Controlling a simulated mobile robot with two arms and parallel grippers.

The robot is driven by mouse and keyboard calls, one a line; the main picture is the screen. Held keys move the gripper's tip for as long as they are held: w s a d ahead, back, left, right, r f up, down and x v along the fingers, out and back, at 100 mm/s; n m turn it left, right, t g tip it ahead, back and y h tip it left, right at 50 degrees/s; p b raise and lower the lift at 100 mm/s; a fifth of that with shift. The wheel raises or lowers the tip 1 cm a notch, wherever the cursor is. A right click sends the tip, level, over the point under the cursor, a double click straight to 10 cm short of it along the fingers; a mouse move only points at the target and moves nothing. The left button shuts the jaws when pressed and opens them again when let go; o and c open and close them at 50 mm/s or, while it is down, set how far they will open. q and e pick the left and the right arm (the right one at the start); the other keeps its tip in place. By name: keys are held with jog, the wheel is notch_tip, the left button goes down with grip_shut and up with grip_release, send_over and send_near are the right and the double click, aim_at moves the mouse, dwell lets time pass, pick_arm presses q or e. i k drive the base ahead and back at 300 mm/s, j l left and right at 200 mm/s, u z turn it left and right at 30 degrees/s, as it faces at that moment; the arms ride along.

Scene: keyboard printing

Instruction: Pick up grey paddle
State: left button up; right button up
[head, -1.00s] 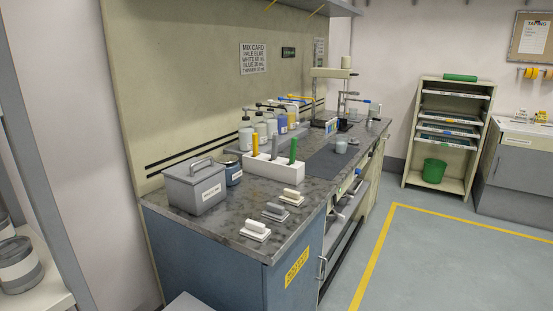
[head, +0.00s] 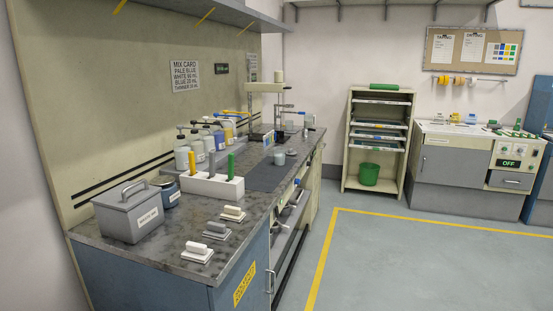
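A white block holder (head: 212,187) stands on the dark stone-patterned bench top (head: 180,232). Three upright handles stick out of it: a yellow one (head: 191,163) at the left, a grey one (head: 211,166) in the middle and a green one (head: 231,165) at the right. The grey handle looks like the grey paddle; its lower part is hidden in the holder. Neither of my grippers shows in the head view.
A grey lidded box (head: 128,215) and a dark blue tin (head: 167,191) stand left of the holder. Three small handled blocks, including a grey one (head: 215,231), lie along the front edge. Pump bottles (head: 182,152) stand behind. The floor (head: 400,260) at the right is clear.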

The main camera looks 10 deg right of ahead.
aim_at(212, 154)
jog(key=i+l+u, duration=0.1)
jog(key=i+l, duration=0.3)
jog(key=i+l+u, duration=0.15)
jog(key=i+l, duration=0.25)
jog(key=i+l+u, duration=0.1)
jog(key=i+l, duration=0.3)
jog(key=i+l+u, duration=0.1)
jog(key=i+l, duration=0.25)
jog(key=l, duration=0.25)
